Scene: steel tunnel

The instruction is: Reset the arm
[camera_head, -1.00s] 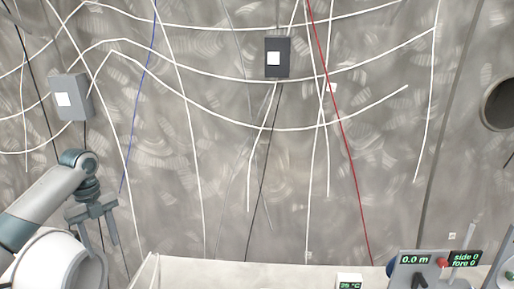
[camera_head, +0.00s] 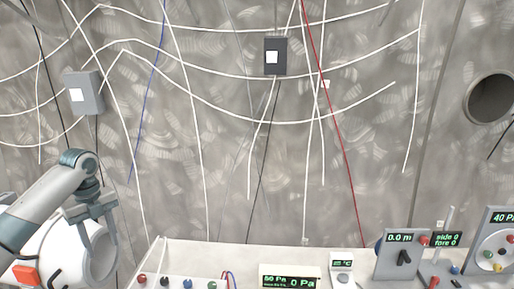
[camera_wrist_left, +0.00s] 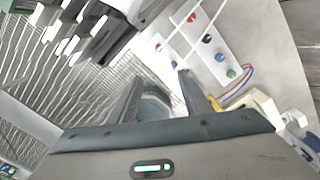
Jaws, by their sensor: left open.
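My left gripper (camera_head: 93,214) hangs at the end of my grey arm at the left of the head view, fingers pointing down, in front of the wall. It is open, with nothing seen held in it. In the left wrist view the two dark fingers (camera_wrist_left: 160,80) stand apart, with a pale rounded shape visible beyond the gap. My right gripper is in neither view.
A white bench (camera_head: 240,258) with knobs and displays runs along the bottom, with instrument panels (camera_head: 402,256) at right. Loose cables and two grey boxes (camera_head: 275,57) (camera_head: 83,92) hang on the wall. A dark round opening (camera_head: 490,98) is at far right.

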